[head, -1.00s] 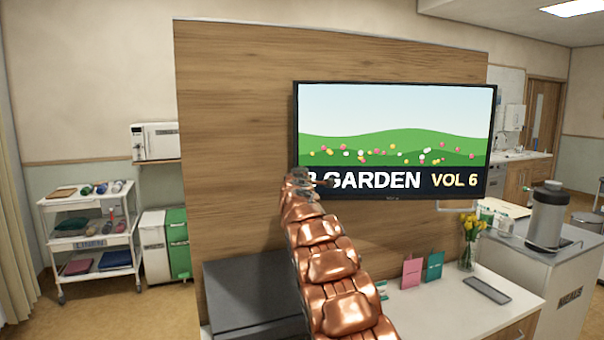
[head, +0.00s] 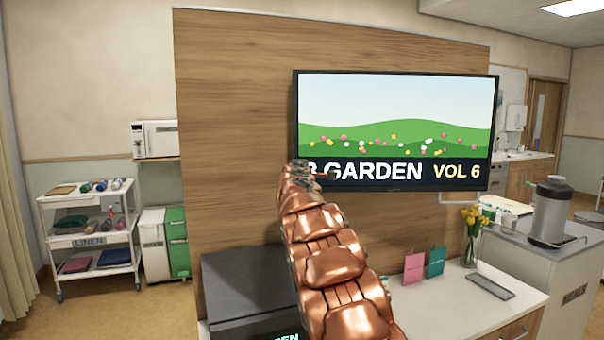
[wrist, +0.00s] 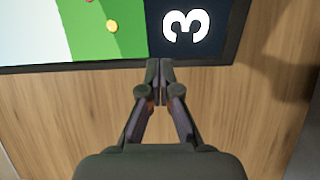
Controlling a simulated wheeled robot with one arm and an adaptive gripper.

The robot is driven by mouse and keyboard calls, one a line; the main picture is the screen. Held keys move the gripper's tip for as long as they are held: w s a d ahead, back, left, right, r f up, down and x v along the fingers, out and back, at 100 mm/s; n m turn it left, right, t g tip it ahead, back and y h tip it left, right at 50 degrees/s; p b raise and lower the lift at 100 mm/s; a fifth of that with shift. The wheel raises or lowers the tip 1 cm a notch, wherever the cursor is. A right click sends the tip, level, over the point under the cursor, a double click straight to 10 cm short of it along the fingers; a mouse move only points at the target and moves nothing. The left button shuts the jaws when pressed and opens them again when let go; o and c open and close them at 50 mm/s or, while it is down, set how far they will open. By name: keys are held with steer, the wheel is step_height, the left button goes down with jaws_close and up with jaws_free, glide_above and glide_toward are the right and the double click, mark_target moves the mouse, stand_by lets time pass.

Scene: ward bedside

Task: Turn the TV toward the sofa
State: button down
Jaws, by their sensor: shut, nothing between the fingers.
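The TV (head: 395,110) is a black-framed flat screen on a wood panel. Its screen shows green hills and the words "GARDEN VOL 6", and its face is turned mostly toward me. My gripper (head: 328,175) is at the TV's lower left corner in the head view, partly hidden by my copper arm. In the wrist view my gripper (wrist: 159,68) is shut and empty, its tips over the edge of the TV frame (wrist: 100,65). I cannot tell whether the tips touch the frame. No sofa is in view.
The wood panel (head: 235,130) stands behind the TV. Below are a dark box (head: 245,285), cards (head: 414,267), a flower vase (head: 472,250) and a remote-like slab (head: 490,287) on a white counter (head: 450,310). A linen cart (head: 90,240) stands left, a metal urn (head: 551,212) right.

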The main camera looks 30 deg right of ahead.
steer(key=b+v, duration=0.4)
steer(key=v, duration=0.5)
steer(key=shift+s, duration=0.15)
stand_by(0.6)
steer(key=s+a+f+m+g+y, duration=0.1)
steer(key=s+a+f+m+g, duration=0.15)
steer(key=s+f, duration=0.45)
steer(key=s+a+f+m+g+y, duration=0.15)
steer(key=s+f+m+g, duration=0.3)
steer(key=s, duration=0.45)
steer(key=s+a+f+m+g, duration=0.2)
steer(key=s+a+f+m, duration=0.1)
steer(key=s+f, duration=0.4)
steer(key=s+a+f+g+y, duration=0.2)
steer(key=s+a+f, duration=0.3)
steer(key=s+a, duration=0.3)
steer(key=s+a+f+g+y+p, duration=0.1)
steer(key=s+a+f+g+y, duration=0.2)
steer(key=s, duration=0.9)
steer(key=s+a+f+g+y, duration=0.2)
steer(key=s+a+f+y, duration=0.1)
steer(key=s+a+f, duration=0.6)
steer(key=s+a, duration=0.1)
steer(key=a, duration=0.3)
steer(key=shift+s+f+m+g+p, duration=0.15)
steer(key=shift+s+m+g+p, duration=0.15)
steer(key=shift+m, duration=0.1)
